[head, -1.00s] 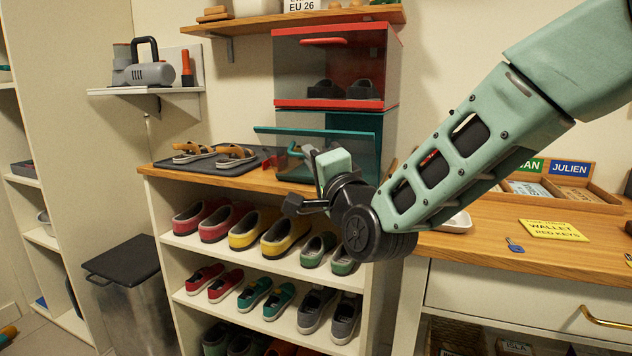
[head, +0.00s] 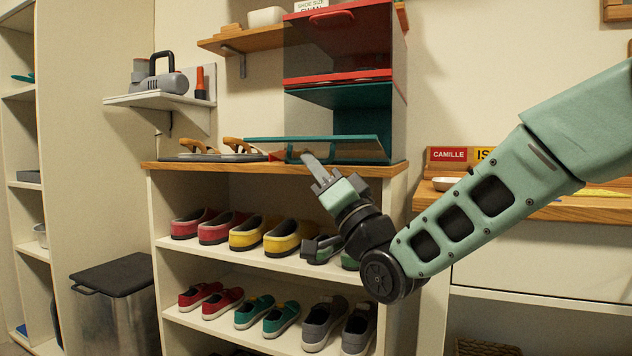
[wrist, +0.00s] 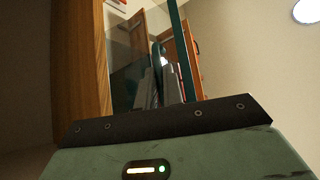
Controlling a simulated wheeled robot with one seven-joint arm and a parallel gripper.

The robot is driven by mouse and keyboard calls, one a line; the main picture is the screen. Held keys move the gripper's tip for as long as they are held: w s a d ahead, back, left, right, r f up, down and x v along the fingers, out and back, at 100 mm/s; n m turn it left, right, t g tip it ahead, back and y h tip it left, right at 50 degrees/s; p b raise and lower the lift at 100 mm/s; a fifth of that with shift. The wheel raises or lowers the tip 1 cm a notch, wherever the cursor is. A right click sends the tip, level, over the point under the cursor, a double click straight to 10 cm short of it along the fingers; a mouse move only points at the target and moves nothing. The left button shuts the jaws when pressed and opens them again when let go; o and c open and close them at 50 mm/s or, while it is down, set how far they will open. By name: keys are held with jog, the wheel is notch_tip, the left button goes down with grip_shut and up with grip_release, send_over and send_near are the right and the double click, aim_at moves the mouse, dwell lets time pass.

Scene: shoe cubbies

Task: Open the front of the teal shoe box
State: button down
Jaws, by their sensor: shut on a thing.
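The teal shoe box (head: 362,122) stands on the wooden shelf top, directly under a red box. Its clear front (head: 265,148), edged in teal, leans out from the box at a slant, with a gap above it. A teal handle (head: 291,154) is on the front's outer face. My gripper (head: 312,160) is at this handle, below the front's raised edge. In the wrist view the fingers (wrist: 168,88) are close together beside the teal edge (wrist: 183,50), shut on the handle. The exact contact is small and partly hidden.
Sandals on a dark mat (head: 225,157) lie left of the box, near the front's left end. The red box (head: 340,45) sits above. Shoes fill the cubbies (head: 225,262) below. A wooden counter (head: 480,207) is at right.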

jog(key=shift+w+d+f+n+y+b, duration=0.15)
jog(key=shift+f+n+y+b, duration=0.25)
jog(key=shift+f+b, duration=0.7)
jog(key=c, duration=1.5)
grip_release()
jog(key=shift+w+f, duration=0.1)
jog(key=p+v, duration=0.1)
jog(key=v, duration=0.7)
jog(key=p+v, duration=0.2)
jog(key=v, duration=0.7)
jog(key=shift+s+d, duration=0.25)
jog(key=shift+s, duration=0.05)
